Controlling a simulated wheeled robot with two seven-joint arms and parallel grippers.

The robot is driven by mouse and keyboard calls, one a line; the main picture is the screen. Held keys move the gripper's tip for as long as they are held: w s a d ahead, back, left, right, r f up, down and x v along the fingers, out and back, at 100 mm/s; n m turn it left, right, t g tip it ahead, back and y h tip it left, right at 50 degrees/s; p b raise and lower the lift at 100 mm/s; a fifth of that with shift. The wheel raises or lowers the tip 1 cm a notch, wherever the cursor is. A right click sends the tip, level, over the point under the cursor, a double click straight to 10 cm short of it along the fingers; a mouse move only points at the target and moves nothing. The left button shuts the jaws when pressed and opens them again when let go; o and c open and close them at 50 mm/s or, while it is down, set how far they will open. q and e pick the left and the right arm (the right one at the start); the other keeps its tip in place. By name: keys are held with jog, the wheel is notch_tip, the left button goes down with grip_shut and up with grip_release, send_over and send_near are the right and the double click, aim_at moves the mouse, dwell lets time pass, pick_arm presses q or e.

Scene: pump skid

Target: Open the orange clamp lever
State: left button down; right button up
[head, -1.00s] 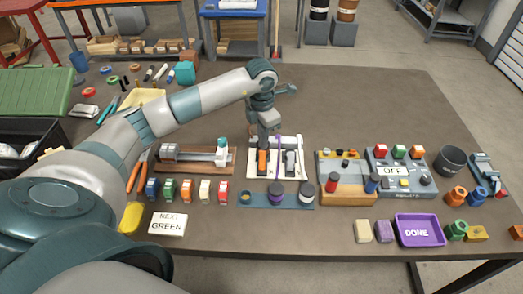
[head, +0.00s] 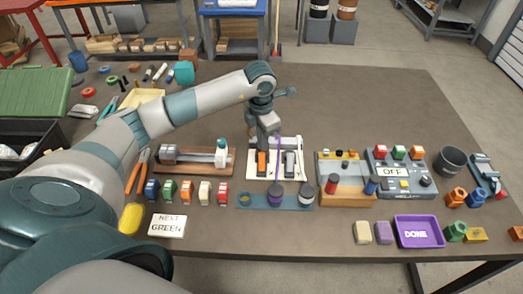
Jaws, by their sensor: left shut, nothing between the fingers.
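A cream board (head: 302,172) near the middle of the table carries several clamps. The orange clamp lever (head: 262,163) is on its left side, and a grey lever (head: 290,163) is to its right. My left gripper (head: 271,131) hangs above the back of the board, just behind the orange lever, shut and empty. A clear gap or contact between its fingertips and the levers cannot be told. It covers part of the board's back and middle. My right gripper is not in view.
A rail fixture (head: 195,158) stands left of the board. A blue strip with dark knobs (head: 275,194) lies in front. A block with red and blue handles (head: 345,190) and a control box (head: 402,175) stand to the right. Bare table lies behind the board, to the right.

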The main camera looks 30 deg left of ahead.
pick_arm(q)
jog(key=shift+g, duration=0.4)
jog(key=s+d+f, duration=0.1)
jog(key=s, duration=0.2)
jog(key=s+d+f, duration=0.1)
jog(key=s, duration=0.1)
jog(key=shift+d+f, duration=0.3)
jog(key=shift+f, duration=0.05)
jog(key=shift+s+a+r, duration=0.1)
jog(key=shift+s+a, duration=0.05)
jog(key=shift+a+r, duration=0.1)
jog(key=shift+w+r+p, duration=0.65)
jog(key=shift+w+r, duration=0.2)
jog(key=shift+r, duration=0.1)
jog(key=shift+w+a+r, duration=0.1)
jog(key=shift+w+r, duration=0.15)
jog(key=shift+w, duration=0.25)
jog(key=shift+w+a+r+p, duration=0.1)
jog(key=shift+r+p, duration=0.15)
jog(key=shift+p, duration=0.15)
jog(key=shift+w+a+r+p, duration=0.15)
jog(key=shift+r+p, duration=0.2)
jog(key=shift+r, duration=0.85)
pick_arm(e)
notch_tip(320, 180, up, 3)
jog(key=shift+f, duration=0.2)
